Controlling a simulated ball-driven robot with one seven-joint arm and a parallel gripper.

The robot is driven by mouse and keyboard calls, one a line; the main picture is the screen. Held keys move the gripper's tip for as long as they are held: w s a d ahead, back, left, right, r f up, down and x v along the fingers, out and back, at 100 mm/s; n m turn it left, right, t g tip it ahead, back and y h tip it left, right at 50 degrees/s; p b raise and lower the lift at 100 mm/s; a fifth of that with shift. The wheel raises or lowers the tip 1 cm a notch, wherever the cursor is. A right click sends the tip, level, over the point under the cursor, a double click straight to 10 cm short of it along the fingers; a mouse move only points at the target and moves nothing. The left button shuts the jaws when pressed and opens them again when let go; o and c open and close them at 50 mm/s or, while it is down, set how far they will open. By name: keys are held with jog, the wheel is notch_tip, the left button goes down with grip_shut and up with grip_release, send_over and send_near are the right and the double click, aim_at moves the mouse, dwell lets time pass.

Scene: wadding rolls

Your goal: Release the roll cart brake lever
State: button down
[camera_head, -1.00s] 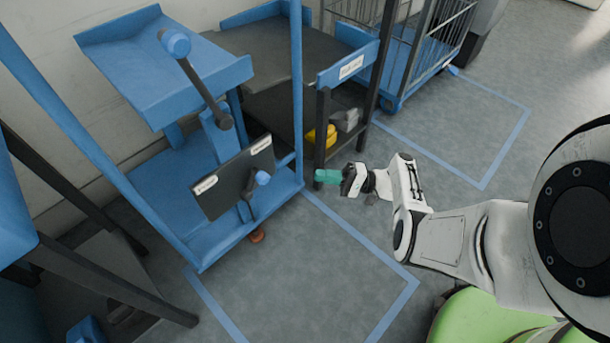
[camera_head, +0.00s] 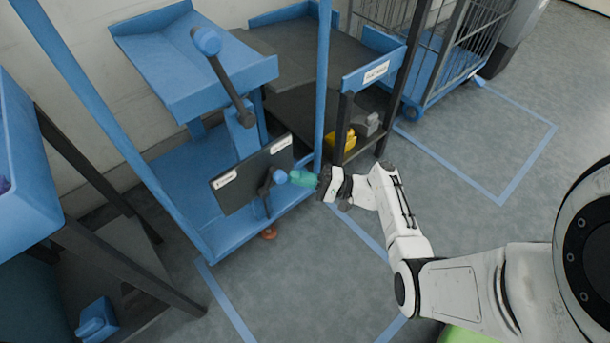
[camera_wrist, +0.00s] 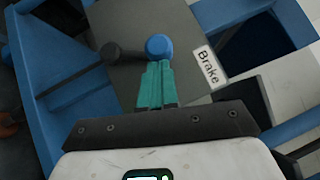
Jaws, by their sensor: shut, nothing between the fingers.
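The blue roll cart (camera_head: 220,225) stands left of my gripper. A dark panel (camera_head: 234,189) with two white labels is on its front. The brake lever is a dark arm with a blue ball knob (camera_head: 279,177) in front of this panel. In the wrist view the knob (camera_wrist: 158,46) is just beyond the fingertips, and a label reading "Brake" (camera_wrist: 208,67) is to its right. My gripper (camera_head: 297,178) has teal fingers, shut and empty, with tips at or very near the knob. It also shows in the wrist view (camera_wrist: 156,72). I cannot tell whether they touch.
A larger crank handle with a blue knob (camera_head: 206,41) rises above the cart. A dark shelf unit (camera_head: 345,120) with yellow and grey items stands right of the cart, close to my gripper. A wire cage cart (camera_head: 440,60) is behind. The floor in front is clear.

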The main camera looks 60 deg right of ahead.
aim_at(286, 175)
jog(key=shift+r, duration=0.15)
jog(key=p, duration=0.1)
jog(key=a+r+n+g+p, duration=0.1)
jog(key=p, duration=0.1)
jog(key=r+n+g+p, duration=0.1)
jog(key=p, duration=0.1)
jog(key=shift+w+a+r+h, duration=0.2)
jog(key=shift+w+a+h, duration=0.05)
jog(key=shift+a+h, duration=0.05)
jog(key=w+a+r+n+g+h+p, duration=0.2)
jog(key=a+n+g+h+p, duration=0.2)
jog(key=a+p, duration=0.4)
jog(key=shift+n+g+h+p, duration=0.35)
jog(key=shift+n+p, duration=0.35)
jog(key=shift+p, duration=0.85)
jog(key=shift+w+a, duration=0.15)
